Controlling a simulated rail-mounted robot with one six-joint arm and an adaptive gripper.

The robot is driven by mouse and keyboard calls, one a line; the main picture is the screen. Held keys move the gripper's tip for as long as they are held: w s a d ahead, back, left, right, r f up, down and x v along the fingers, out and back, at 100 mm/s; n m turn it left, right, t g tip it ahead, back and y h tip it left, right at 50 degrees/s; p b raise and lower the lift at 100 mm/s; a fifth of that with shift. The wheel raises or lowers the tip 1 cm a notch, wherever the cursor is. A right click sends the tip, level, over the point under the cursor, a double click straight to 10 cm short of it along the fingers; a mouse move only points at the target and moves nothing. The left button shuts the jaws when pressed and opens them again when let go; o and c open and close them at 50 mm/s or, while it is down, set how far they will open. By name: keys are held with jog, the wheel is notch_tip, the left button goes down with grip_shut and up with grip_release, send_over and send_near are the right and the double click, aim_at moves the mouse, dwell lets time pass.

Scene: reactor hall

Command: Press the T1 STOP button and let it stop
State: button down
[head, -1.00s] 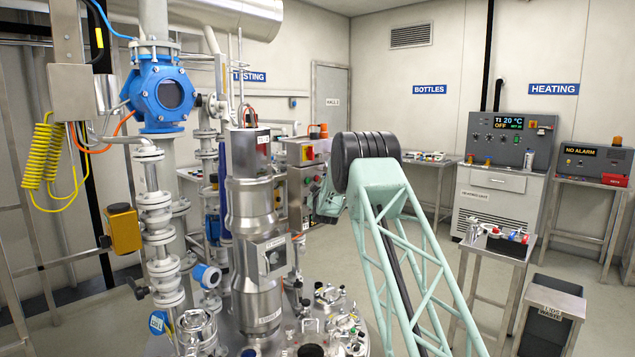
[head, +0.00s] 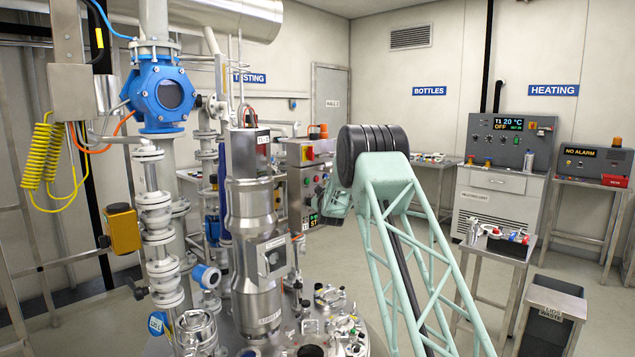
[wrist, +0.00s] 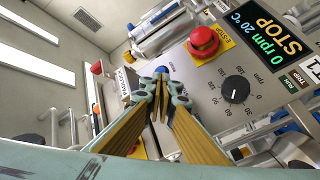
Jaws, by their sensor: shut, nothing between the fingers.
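In the wrist view a grey control panel (wrist: 210,105) fills the right side. It bears a red mushroom button (wrist: 203,42) on a yellow plate, a black rpm dial (wrist: 236,89), and a display (wrist: 272,42) reading 0 rpm, 20 °C, STOP. My gripper (wrist: 161,88) is shut and empty, its tips close to a blue button or cap (wrist: 161,70) at the panel's left edge; I cannot tell if they touch. In the head view a heating unit (head: 510,138) at the back right reads T1 20 °C OFF. No label reading T1 STOP is legible.
Another box with a red button (wrist: 97,68) stands left of the panel in the wrist view. In the head view the steel reactor column (head: 255,220) and white pipework stand to the left. A small-parts table (head: 505,248) and a waste bin (head: 552,310) stand at right.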

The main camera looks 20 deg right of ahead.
jog(key=shift+s+d, duration=0.35)
jog(key=shift+s, duration=0.4)
jog(key=shift+s+d, duration=0.35)
jog(key=shift+s, duration=0.4)
jog(key=shift+r, duration=0.1)
